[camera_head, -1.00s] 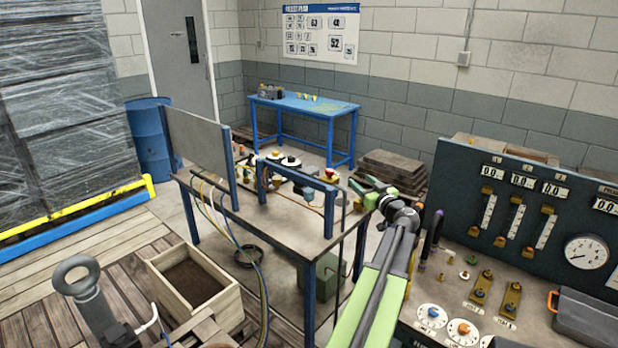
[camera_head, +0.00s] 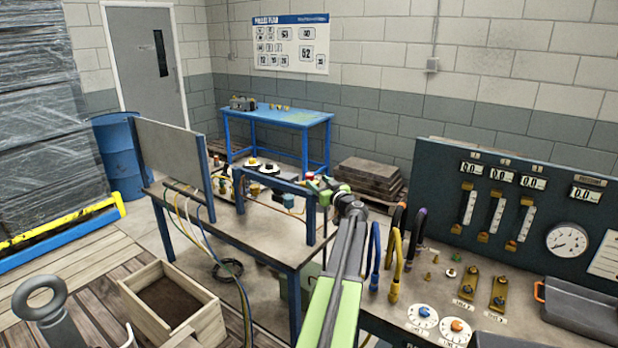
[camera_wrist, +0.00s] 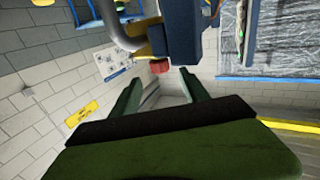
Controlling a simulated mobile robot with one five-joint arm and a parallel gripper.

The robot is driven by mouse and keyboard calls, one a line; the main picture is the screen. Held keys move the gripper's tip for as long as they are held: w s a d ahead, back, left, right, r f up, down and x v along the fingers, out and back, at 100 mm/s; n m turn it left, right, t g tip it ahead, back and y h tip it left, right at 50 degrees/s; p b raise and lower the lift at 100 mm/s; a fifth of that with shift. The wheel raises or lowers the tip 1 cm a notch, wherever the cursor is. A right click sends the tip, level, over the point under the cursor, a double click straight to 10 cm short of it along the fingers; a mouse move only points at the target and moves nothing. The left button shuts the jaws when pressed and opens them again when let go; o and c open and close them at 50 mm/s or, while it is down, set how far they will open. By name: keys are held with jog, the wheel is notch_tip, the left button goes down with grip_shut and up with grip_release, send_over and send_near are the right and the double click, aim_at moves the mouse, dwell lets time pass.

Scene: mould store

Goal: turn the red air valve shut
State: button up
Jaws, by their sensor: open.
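A small red knob, which looks like the red air valve (camera_wrist: 159,68), shows in the wrist view just beyond and between my fingertips, against a dark blue block (camera_wrist: 184,35). A small red spot at the right end of the blue frame on the worktable, likely the same valve (camera_head: 310,176), shows in the head view. My gripper (camera_wrist: 160,82) is open, with its green fingers apart and nothing between them. In the head view my gripper (camera_head: 322,187) is close to the red spot; I cannot tell whether it touches. The valve's body is partly hidden.
A grey upright plate (camera_head: 172,160) and yellow-topped knobs stand on the worktable (camera_head: 232,232). A bench with a gauge panel (camera_head: 540,215) and upright hoses (camera_head: 395,250) is close to my arm's right. A wooden box (camera_head: 175,300) lies at the front left.

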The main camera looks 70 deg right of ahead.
aim_at(312, 177)
jog(key=x, duration=0.7)
grip_shut()
